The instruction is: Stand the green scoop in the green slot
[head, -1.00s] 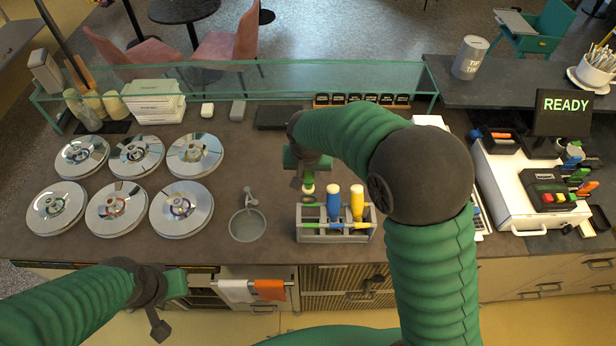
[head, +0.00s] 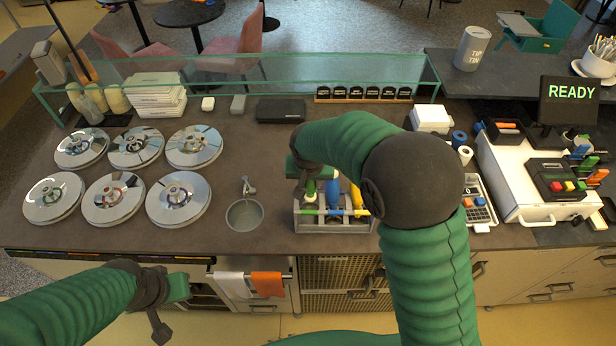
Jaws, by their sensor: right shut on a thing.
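The grey scoop rack (head: 334,228) stands on the counter, with coloured strips along its front edge, green at the left. A blue-handled scoop (head: 332,190) and a yellow-handled scoop (head: 357,197) stand upright in its middle and right slots. My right gripper (head: 309,180) is over the left, green-marked slot, shut on the green scoop (head: 310,190). The scoop is roughly upright, its pale part level with the rack's top; how deep it sits is hidden. My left gripper (head: 180,287) hangs low at the counter's front left; its jaws are not clear.
A grey sink bowl (head: 245,214) with a tap lies left of the rack. Several round steel lids (head: 178,198) cover wells at the left. A card reader (head: 477,203) and white cash drawer (head: 530,190) stand at the right. A glass guard (head: 240,75) runs along the back.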

